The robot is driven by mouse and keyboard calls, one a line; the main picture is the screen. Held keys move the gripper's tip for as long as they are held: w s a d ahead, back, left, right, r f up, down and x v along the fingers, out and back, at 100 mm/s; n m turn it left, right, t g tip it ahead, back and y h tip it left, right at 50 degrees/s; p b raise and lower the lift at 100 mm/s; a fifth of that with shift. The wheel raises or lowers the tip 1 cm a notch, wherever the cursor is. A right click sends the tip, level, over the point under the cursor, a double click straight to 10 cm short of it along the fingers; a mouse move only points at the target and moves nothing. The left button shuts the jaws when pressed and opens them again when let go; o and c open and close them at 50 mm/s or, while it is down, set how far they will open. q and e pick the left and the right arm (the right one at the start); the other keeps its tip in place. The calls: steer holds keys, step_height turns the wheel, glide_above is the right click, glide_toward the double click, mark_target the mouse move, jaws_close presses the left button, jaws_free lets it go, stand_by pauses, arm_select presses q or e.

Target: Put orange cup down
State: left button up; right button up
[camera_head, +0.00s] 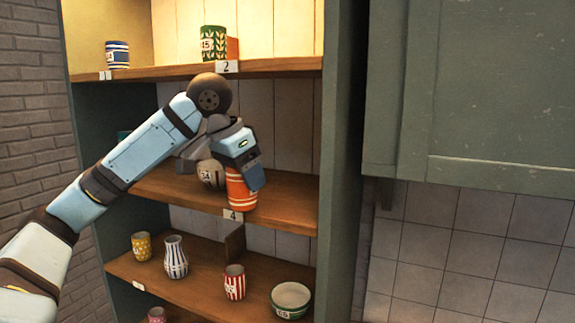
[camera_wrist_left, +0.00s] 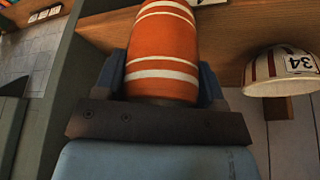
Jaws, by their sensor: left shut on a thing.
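The orange cup (camera_head: 240,194) with white stripes is at the front right of the middle shelf (camera_head: 290,203), just above the tag marked 4. My left gripper (camera_head: 247,180) reaches in from above and is shut on it. In the left wrist view the orange cup (camera_wrist_left: 163,50) fills the space between the two fingers of my left gripper (camera_wrist_left: 163,80). I cannot tell whether the cup's base touches the shelf. My right gripper is not in view.
A white striped cup (camera_head: 210,173) marked 34 stands close to the left; it also shows in the left wrist view (camera_wrist_left: 282,70). The top shelf (camera_head: 160,73) holds a blue striped cup (camera_head: 117,55) and a green cup (camera_head: 213,45). The lower shelf (camera_head: 190,290) holds several vessels. A cabinet side wall (camera_head: 340,150) bounds the right.

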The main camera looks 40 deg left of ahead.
arm_select(q)
steer(key=w, duration=0.2)
steer(key=w+d+p, duration=0.1)
steer(key=w, duration=0.4)
steer(key=shift+w+d+p, duration=0.15)
steer(key=shift+w+p, duration=0.2)
steer(key=shift+w, duration=0.05)
steer(key=shift+w+d+p, duration=0.1)
steer(key=shift+w+p, duration=0.2)
steer(key=shift+w, duration=0.45)
steer(key=w, duration=0.2)
steer(key=w+p, duration=0.1)
steer(key=shift+d+r, duration=0.15)
steer(key=shift+d, duration=0.1)
steer(key=shift+w+f, duration=0.1)
steer(key=shift+f, duration=0.9)
steer(key=shift+s+a, duration=0.1)
steer(key=shift+s, duration=0.15)
steer(key=o, duration=1)
steer(key=shift+w+f, duration=0.1)
steer(key=shift+w, duration=0.05)
steer(key=shift+o, duration=0.2)
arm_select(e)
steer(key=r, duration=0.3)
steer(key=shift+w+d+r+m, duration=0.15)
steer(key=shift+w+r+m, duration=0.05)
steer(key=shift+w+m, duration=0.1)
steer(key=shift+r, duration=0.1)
